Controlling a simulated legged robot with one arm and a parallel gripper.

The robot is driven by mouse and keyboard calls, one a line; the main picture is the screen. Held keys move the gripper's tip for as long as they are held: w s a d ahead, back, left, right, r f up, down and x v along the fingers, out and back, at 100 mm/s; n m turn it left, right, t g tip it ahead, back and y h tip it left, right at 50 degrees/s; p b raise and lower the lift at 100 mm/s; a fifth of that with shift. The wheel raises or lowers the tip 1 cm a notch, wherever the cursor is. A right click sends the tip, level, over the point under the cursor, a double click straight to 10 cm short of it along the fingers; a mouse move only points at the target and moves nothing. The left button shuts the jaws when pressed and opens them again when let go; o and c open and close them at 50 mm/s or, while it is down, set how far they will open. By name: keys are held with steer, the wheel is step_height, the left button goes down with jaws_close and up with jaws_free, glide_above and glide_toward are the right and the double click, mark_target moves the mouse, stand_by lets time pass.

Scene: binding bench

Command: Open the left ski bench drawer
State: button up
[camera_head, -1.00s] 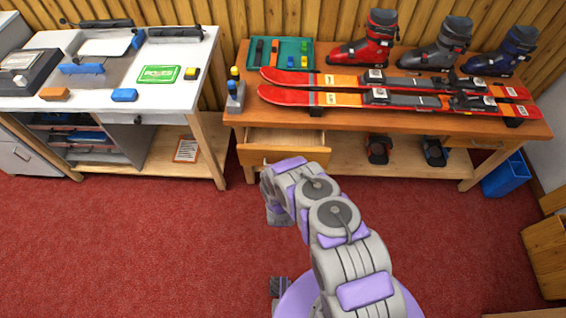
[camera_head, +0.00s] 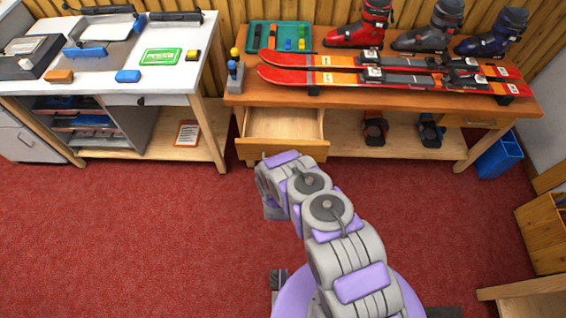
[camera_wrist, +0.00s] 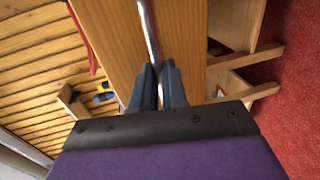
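The left ski bench drawer (camera_head: 285,125) stands well open below the bench top, its light wooden inside showing and looking empty. In the wrist view, its wooden front (camera_wrist: 110,40) fills the upper middle, with a shiny metal bar handle (camera_wrist: 148,25) along it. My gripper (camera_wrist: 158,82) has its two dark fingers closed around the near end of this bar. In the head view, my arm reaches to the drawer front and hides the handle and fingertips.
The ski bench (camera_head: 400,112) carries red skis (camera_head: 400,77), several boots and a green tray (camera_head: 280,36). A white-topped workbench (camera_head: 125,75) stands to the left. A blue bin (camera_head: 498,157) is at the right. Red carpet around me is largely clear.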

steer(key=o, duration=0.5)
steer(key=shift+f, duration=0.1)
steer(key=shift+c, duration=0.2)
steer(key=p+v, duration=0.3)
steer(key=v, duration=1.4)
steer(key=shift+s, duration=0.2)
steer(key=shift+w, duration=0.1)
